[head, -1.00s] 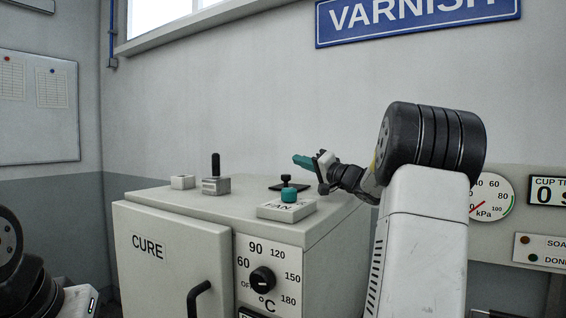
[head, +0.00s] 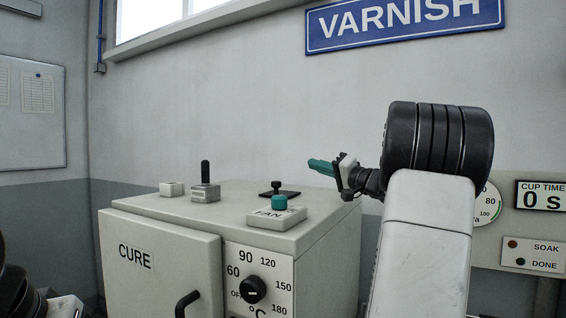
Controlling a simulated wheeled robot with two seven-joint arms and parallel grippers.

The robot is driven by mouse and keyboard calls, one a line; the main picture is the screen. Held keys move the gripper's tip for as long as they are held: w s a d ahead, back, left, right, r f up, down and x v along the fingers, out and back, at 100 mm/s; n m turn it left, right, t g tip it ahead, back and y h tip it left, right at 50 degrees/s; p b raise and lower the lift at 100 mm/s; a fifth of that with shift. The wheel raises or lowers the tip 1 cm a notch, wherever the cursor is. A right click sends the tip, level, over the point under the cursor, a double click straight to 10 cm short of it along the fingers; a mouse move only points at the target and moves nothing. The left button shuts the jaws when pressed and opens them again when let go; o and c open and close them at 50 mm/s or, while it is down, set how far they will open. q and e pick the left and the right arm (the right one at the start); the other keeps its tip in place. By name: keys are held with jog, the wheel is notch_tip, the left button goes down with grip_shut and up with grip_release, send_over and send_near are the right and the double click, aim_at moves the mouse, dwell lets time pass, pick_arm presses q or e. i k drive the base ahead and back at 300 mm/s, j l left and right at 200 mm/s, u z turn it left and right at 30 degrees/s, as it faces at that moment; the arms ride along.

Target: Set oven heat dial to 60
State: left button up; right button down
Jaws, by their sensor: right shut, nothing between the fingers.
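The oven heat dial (head: 253,290) is a round black knob on the front panel of the cream CURE oven (head: 310,245), low in the picture. Around it are printed OFF, 60, 90, 120, 150 and 180. Its white mark is too small to read surely. My right gripper (head: 320,167), with teal fingers, is shut and empty. It appears above the right rear of the oven top, well above the dial and apart from it. My left arm shows only at the lower left edge; its gripper is out of view.
On the oven top are the FAN box with a teal knob (head: 279,202), a black-handled lever block (head: 205,190) and a small pale block (head: 171,189). The oven door handle (head: 187,303) sticks out left of the dial. A gauge and a CUP TIME display (head: 541,196) are at right.

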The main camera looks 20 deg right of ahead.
aim_at(252, 289)
jog(key=k+l, duration=0.65)
jog(key=k, duration=0.25)
